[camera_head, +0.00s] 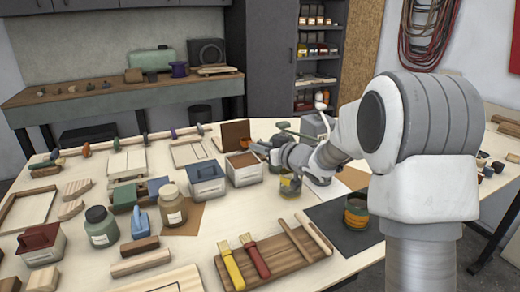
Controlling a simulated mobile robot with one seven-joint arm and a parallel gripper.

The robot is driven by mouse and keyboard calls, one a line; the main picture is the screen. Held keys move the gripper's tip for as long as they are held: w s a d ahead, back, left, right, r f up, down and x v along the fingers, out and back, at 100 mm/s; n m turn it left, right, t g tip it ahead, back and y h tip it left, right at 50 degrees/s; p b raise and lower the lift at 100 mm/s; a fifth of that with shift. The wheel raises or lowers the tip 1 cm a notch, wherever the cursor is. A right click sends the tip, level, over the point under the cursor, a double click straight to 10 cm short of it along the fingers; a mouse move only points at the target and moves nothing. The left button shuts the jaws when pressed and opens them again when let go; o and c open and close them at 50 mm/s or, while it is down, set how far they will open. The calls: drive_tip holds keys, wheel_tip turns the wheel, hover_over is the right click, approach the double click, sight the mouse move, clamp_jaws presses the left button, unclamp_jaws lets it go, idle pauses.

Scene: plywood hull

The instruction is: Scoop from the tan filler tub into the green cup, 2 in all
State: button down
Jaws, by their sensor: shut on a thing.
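The filler tub (244,176) is a pale, open box with brown-tan filler (241,160) showing at its top, near the middle of the table. My gripper (262,148) is at the tub's right rear edge, low and close to the filler. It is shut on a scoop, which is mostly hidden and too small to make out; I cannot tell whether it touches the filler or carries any. A cup with green and orange bands (357,211) stands upright on a dark mat (335,233) at the right. Its inside is not clear.
A glass jar (290,186) with a yellow band stands between tub and cup, under my arm. A wooden board (290,262) with brushes lies in front. Several jars and blocks fill the left.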

drive_tip(key=shift+f+b, duration=2.3)
drive_tip(key=shift+f, duration=0.55)
drive_tip(key=shift+f+p, duration=0.3)
drive_tip(key=shift+f, duration=0.1)
idle(0.7)
drive_tip(key=shift+r, duration=0.1)
wheel_tip(320, 180, up, 8)
drive_tip(key=p, duration=0.7)
drive_tip(key=shift+f, duration=0.25)
drive_tip(key=shift+s+d+f, duration=0.1)
idle(0.4)
